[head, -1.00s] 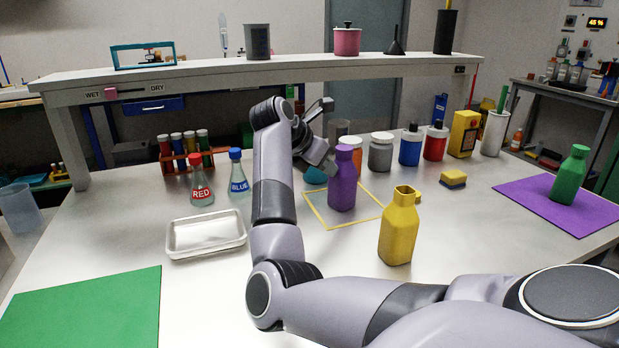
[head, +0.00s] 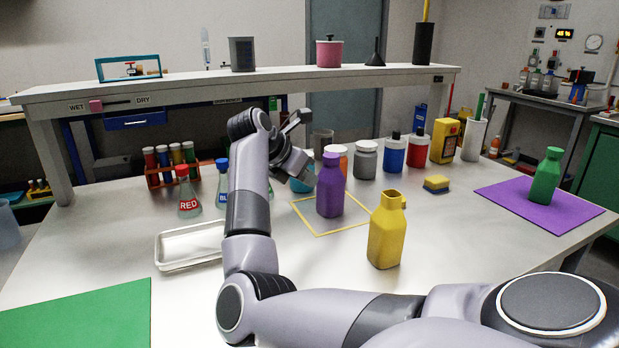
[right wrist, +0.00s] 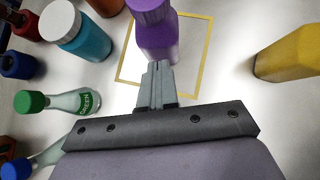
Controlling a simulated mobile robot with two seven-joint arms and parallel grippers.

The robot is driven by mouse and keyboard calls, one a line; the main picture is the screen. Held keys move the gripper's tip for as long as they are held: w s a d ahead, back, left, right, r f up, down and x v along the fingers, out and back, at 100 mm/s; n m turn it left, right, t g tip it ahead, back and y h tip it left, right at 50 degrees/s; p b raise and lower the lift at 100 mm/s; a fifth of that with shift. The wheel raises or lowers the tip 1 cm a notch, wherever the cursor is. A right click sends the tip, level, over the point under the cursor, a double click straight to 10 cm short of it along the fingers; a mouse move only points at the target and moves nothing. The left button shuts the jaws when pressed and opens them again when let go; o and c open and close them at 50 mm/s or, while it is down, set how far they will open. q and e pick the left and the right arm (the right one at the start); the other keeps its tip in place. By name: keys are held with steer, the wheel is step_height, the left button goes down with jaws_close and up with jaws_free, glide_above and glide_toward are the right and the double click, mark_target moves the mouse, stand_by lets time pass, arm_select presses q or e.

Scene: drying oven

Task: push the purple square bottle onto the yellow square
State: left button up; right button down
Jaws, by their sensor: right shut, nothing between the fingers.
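The purple square bottle (head: 331,190) stands upright inside the yellow square outline (head: 345,229) on the table. In the right wrist view the bottle (right wrist: 157,38) also stands within the outline (right wrist: 200,68), just beyond my fingertips. My right gripper (head: 309,178) is at the bottle's left side in the head view. Its fingers (right wrist: 157,68) are shut together with nothing between them, pointing at the bottle's lower part. They look very close to it; I cannot tell whether they touch. My left gripper is not in view.
A yellow bottle (head: 385,235) stands in front right of the square. Several jars, including a grey one (head: 365,160), line up behind it. Flasks (head: 188,195) and a white tray (head: 185,247) are left of my arm. A purple mat (head: 510,203) holds a green bottle (head: 546,177).

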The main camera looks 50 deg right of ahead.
steer(key=v, duration=1)
steer(key=shift+a, duration=0.15)
steer(key=shift+w, duration=0.1)
steer(key=shift+r+p, duration=0.15)
steer(key=shift+p, duration=0.15)
